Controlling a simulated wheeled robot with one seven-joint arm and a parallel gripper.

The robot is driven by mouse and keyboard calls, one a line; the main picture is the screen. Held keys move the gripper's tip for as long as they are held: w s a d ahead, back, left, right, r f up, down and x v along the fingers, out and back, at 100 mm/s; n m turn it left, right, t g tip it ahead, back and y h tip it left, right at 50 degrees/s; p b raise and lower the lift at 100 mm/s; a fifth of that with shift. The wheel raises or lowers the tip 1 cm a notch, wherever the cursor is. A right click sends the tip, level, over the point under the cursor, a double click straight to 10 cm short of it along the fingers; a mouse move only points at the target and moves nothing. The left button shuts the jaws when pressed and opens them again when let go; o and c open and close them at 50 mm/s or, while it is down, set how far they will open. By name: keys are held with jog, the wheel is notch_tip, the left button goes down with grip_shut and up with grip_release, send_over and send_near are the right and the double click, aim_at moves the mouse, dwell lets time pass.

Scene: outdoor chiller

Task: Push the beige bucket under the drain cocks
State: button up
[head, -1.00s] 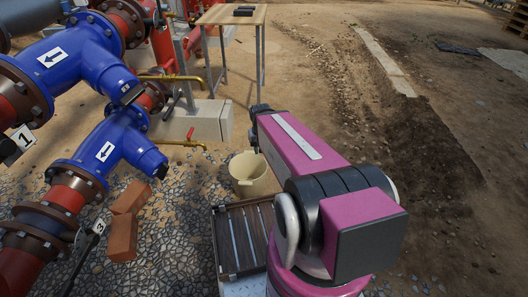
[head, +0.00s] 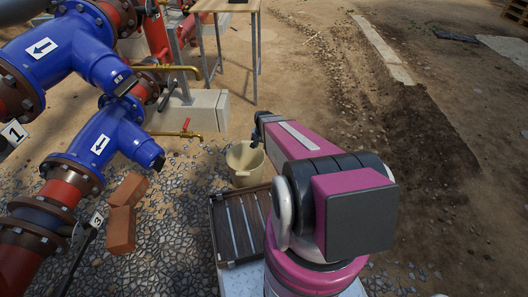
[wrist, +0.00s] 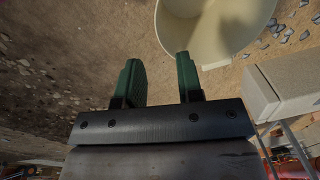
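The beige bucket (head: 246,172) stands upright on the ground at the picture's middle, right of and nearer than the lower drain cock (head: 182,134), a brass pipe with a red handle. The upper brass drain cock (head: 178,69) sticks out behind it. The bucket is not under either outlet as seen here. My gripper (head: 256,142) is at the bucket's far right rim, partly hidden by my arm. In the wrist view its two green fingers (wrist: 160,80) are apart with nothing between them. The bucket (wrist: 212,28) shows beyond the right finger, which overlaps its rim; contact cannot be told.
A slatted crate (head: 238,228) lies in front of the bucket. Bricks (head: 124,212) lie on gravel at the left. A concrete block (head: 203,112) and a table (head: 227,5) stand behind. Blue pipework (head: 110,138) fills the left. Bare ground lies right.

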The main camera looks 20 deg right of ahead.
aim_at(263, 163)
jog(key=w+d+f+m, duration=0.2)
jog(key=w+f, duration=0.1)
jog(key=f, duration=0.6)
jog(key=shift+w+d, duration=0.3)
jog(key=f, duration=1)
jog(key=shift+w+a+f, duration=0.3)
jog(key=shift+a, duration=0.05)
grip_shut()
